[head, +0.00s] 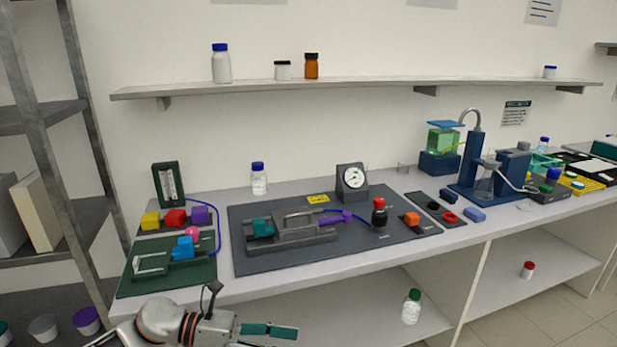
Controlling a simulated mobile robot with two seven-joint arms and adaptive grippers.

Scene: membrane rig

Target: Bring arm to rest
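My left arm comes in at the bottom left, in front of the bench's front edge. Its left gripper (270,331) points to the right, with teal finger pads, lower than the bench top. I see the fingers from the side, so the gap between them does not show. No object is visible in it. The gripper is apart from everything on the bench. My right gripper is not in view.
The bench (300,283) carries a dark mat (250,262) with a clamp rig (300,232) and a green board (195,277) at left. A grey shelf unit (40,118) stands at far left. A green-capped bottle (411,308) stands on the lower shelf.

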